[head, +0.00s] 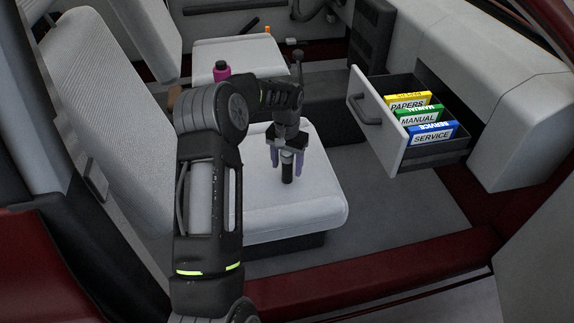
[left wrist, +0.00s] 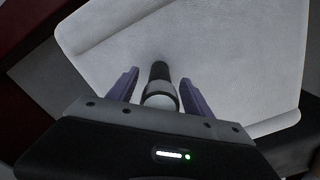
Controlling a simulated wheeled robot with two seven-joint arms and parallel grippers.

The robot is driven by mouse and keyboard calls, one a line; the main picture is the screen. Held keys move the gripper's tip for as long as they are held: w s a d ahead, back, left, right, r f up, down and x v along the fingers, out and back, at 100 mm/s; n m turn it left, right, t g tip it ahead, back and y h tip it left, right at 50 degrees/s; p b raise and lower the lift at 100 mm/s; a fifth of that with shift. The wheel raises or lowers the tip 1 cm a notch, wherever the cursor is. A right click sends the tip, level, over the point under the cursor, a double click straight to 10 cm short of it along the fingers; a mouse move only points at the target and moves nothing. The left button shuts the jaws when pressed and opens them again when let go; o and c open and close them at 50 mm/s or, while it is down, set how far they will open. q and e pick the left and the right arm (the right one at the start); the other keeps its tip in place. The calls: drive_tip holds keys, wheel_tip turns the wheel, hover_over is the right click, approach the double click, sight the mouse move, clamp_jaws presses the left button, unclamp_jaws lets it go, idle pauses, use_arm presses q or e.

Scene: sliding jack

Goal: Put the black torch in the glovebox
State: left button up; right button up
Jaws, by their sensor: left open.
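The black torch (head: 288,172) stands on the light grey passenger seat (head: 320,205). My left gripper (head: 286,165) is open above the seat, with its purple fingers on either side of the torch. In the left wrist view the torch (left wrist: 160,84) shows between the two open fingers (left wrist: 160,92), with a gap on each side and its pale end towards the palm. The glovebox (head: 392,145) is a pulled-out drawer at the right with a dark handle. It holds yellow, green and blue booklets. My right gripper is not in view.
A pink bottle (head: 221,72) stands on the far seat, and a small orange item (head: 267,30) lies near that seat's back edge. The glovebox front and its handle (head: 364,108) stick out into the cabin. The floor (head: 385,215) between seat and sill is clear.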

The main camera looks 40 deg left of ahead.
use_arm(q)
wheel_tip(320, 180, up, 12)
drive_tip(key=shift+f+p, duration=0.2)
drive_tip(key=shift+p, duration=0.55)
idle(0.4)
